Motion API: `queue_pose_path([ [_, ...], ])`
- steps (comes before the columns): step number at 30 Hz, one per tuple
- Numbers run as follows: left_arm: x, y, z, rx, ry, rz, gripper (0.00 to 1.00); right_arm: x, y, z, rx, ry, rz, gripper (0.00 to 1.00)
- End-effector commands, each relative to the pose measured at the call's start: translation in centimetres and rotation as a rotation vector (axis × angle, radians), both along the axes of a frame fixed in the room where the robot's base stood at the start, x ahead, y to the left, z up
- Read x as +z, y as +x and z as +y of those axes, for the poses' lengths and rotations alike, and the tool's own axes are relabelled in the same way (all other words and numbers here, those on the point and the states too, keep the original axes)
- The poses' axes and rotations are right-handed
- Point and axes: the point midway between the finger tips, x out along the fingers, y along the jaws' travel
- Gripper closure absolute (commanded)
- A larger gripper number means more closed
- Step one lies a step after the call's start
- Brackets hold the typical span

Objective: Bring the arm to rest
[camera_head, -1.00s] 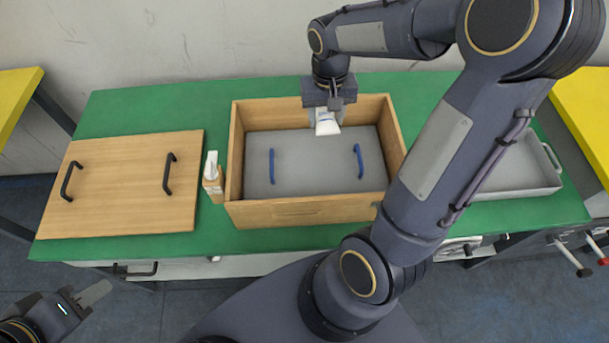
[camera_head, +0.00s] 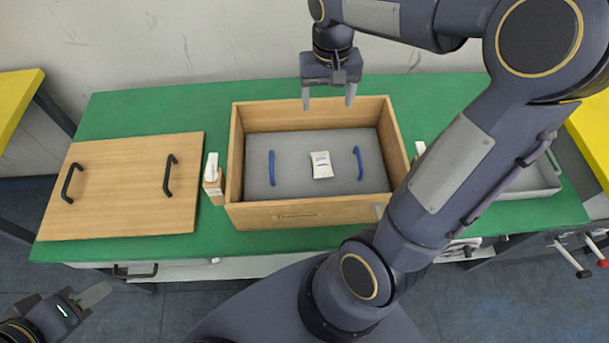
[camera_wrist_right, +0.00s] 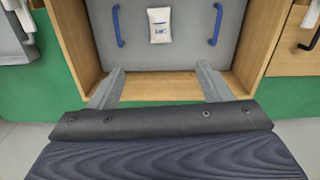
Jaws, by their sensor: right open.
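My right gripper (camera_head: 329,98) is open and empty, above the back part of the wooden box (camera_head: 310,210). Its two fingers also show spread apart in the right wrist view (camera_wrist_right: 160,88). A small white packet (camera_head: 321,165) with a printed label lies on the grey panel (camera_head: 290,150) inside the box, between two blue handles. The packet also shows in the right wrist view (camera_wrist_right: 160,25), beyond the fingertips and apart from them. My left gripper (camera_head: 93,296) is at the lower left, off the table; its fingers are seen side-on.
The box stands on a green table (camera_head: 130,110). A wooden lid (camera_head: 120,190) with two black handles lies left. A white scanner (camera_head: 212,170) stands beside the box's left wall. A grey tray (camera_head: 540,180) is at the right, partly hidden by my right arm. A wall is behind.

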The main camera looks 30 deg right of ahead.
Motion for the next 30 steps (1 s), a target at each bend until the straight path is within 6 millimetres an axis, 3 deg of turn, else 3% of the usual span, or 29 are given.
queue_pose_path([
  [5, 0.1, 0.0, 0.0, 0.0, 0.0, 0.0, 0.68, 1.3, 0.0, 0.0, 0.0, 0.0, 0.0, 0.28],
  [20, 0.1, 0.0, 0.0, 0.0, 0.0, 0.0, 0.68, 1.4, -0.2, 0.1, 0.003, 0.004, -0.004, 0.28],
  [25, 0.1, 0.0, 0.0, 0.0, 0.0, 0.0, 0.68, 2.2, -2.5, 1.5, 0.044, 0.059, -0.075, 0.28],
  [30, 0.0, 0.0, 0.0, 0.0, 0.0, 0.0, 0.68, 2.9, -7.1, 4.9, 0.132, 0.158, -0.231, 0.28],
])
